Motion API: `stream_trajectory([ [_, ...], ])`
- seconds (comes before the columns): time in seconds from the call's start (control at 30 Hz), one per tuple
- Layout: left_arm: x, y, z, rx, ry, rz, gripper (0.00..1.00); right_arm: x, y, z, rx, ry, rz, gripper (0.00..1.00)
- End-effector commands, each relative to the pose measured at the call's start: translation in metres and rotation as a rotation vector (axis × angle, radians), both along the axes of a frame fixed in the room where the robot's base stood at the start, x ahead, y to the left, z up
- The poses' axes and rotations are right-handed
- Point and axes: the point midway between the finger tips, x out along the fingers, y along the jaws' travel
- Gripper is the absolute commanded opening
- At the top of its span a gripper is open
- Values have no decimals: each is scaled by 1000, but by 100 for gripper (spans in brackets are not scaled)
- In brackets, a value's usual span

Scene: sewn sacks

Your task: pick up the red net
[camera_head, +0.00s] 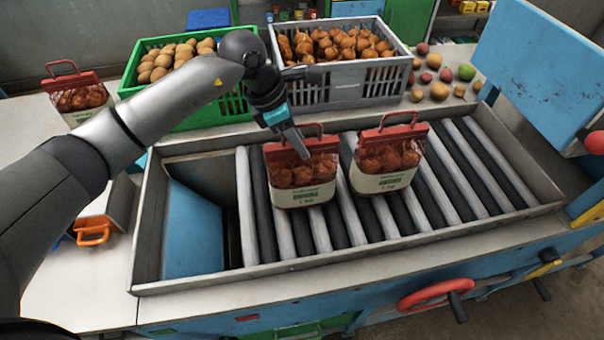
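Two red nets of onions with white labels and red carry handles stand side by side on the roller bed. The left one (302,178) is just below my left gripper (297,142). The right one (386,163) stands close beside it. A third red net (78,93) stands on the table at the far left, behind my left arm. My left gripper points down, its fingers overlapping the top of the left roller net beside its handle. I cannot tell whether they touch it or how far apart they are. My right gripper is out of view.
The roller bed (469,165) has a raised metal frame, with free rollers at right and a blue-lined chute (193,236) at left. Behind stand a green crate (198,112) of potatoes and a grey crate (345,87) of onions. Loose produce lies at back right.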

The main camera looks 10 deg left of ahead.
Motion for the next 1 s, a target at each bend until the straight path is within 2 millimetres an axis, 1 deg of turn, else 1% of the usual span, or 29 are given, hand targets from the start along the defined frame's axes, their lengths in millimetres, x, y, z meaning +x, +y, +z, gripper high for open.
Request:
stream_trajectory([
  [0.03,0,0,-1,1,1,0,16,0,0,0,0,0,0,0],
  [0.17,-1,0,-1,1,2,0,2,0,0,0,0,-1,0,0],
  [0.2,-1,0,-1,1,2,0,0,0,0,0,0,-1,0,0],
  [1.0,-2,1,-4,6,8,-1,0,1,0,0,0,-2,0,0],
])
